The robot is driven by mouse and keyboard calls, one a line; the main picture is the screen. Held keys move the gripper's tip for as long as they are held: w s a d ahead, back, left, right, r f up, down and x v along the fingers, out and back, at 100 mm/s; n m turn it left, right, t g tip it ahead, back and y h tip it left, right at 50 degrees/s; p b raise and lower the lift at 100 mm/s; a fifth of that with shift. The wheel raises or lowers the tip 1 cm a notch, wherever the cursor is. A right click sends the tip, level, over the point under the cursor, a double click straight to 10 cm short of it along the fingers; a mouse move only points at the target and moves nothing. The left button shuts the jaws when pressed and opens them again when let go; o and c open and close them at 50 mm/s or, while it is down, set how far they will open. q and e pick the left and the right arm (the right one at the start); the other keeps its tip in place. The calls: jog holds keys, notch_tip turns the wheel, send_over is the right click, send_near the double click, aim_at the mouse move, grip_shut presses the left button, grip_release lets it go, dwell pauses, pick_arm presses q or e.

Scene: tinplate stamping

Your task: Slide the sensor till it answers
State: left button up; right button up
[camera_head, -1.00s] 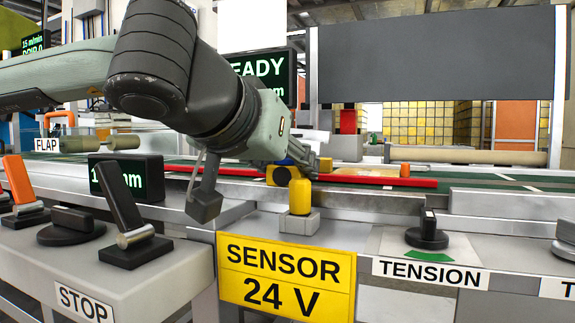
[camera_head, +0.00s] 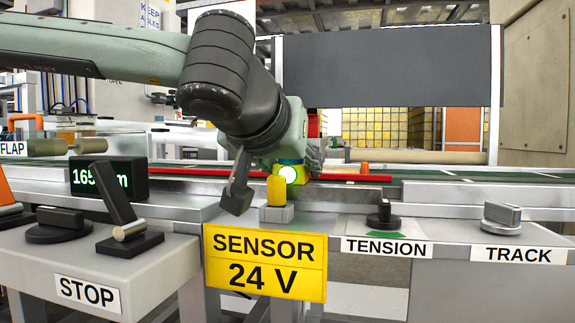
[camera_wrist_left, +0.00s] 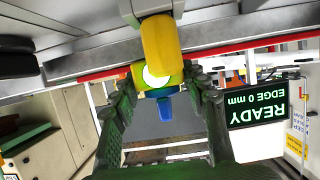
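The sensor (camera_head: 290,174) is a small yellow body with a blue part and a round face glowing white. It sits behind a yellow cylinder (camera_head: 277,190) on a grey block, above the SENSOR 24 V sign (camera_head: 265,262). In the left wrist view, the lit sensor (camera_wrist_left: 155,77) lies between the two fingers of my left gripper (camera_wrist_left: 160,82), whose tips meet its sides. In the head view my wrist hides most of the fingers. My right gripper is in neither view.
A red rail (camera_head: 345,178) runs behind the sensor. TENSION (camera_head: 384,216) and TRACK (camera_head: 502,214) knobs stand to the right. The STOP lever (camera_head: 119,212) and a green-digit display (camera_head: 109,178) are left. In the wrist view, an upside-down display (camera_wrist_left: 257,104) reads READY, EDGE 0 mm.

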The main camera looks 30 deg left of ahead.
aim_at(289, 162)
pick_arm(q)
jog(key=o, duration=0.3)
jog(key=v, duration=0.7)
jog(key=shift+s, duration=0.25)
jog(key=shift+d, duration=0.15)
dwell(0.4)
